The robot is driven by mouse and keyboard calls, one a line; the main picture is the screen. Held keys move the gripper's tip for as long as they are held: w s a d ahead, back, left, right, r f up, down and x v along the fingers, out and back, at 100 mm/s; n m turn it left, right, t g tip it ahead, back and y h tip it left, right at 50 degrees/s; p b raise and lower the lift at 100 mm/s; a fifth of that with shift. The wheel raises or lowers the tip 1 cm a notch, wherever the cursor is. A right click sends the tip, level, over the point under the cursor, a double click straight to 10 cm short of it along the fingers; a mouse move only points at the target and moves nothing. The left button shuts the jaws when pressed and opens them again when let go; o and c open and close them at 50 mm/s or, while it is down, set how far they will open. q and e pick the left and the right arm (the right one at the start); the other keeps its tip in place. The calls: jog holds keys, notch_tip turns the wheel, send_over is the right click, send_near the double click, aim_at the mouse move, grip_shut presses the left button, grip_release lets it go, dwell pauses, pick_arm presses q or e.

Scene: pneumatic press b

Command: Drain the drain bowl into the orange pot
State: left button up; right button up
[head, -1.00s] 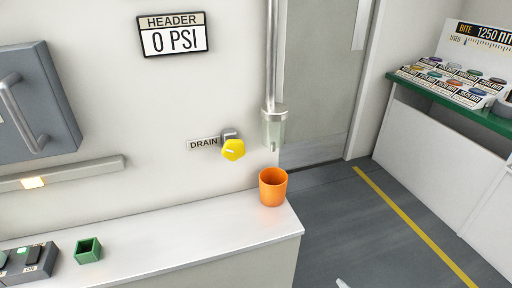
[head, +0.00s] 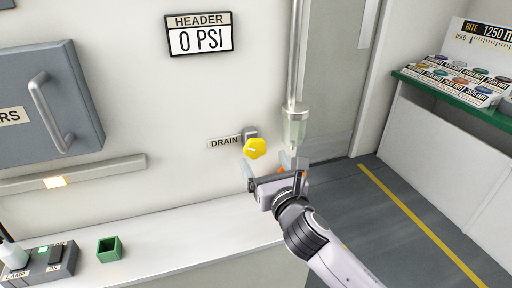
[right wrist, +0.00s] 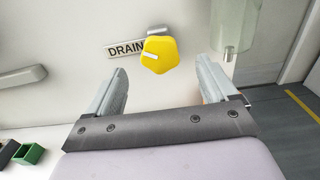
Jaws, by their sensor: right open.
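The yellow drain knob (head: 255,148) sits on the wall beside the DRAIN label (head: 225,142); it also shows between my fingers in the right wrist view (right wrist: 160,55). The clear drain bowl (head: 295,127) hangs under a vertical pipe, to the right of the knob. My right gripper (head: 272,166) is open and empty, just below the knob in the head view, with a finger to either side. The orange pot (head: 281,170) is almost wholly hidden behind my right gripper; only a bit of orange shows. My left gripper is not in view.
A white counter (head: 170,245) runs along the wall, with a small green box (head: 109,249) and a switch box (head: 45,264) at left. A HEADER sign (head: 199,38) reads 0 PSI. A grey cabinet (head: 50,110) is on the left wall. Open floor lies right.

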aim_at(256, 149)
jog(key=shift+x, duration=3.45)
jog(key=shift+c, duration=0.4)
jog(key=c, duration=0.9)
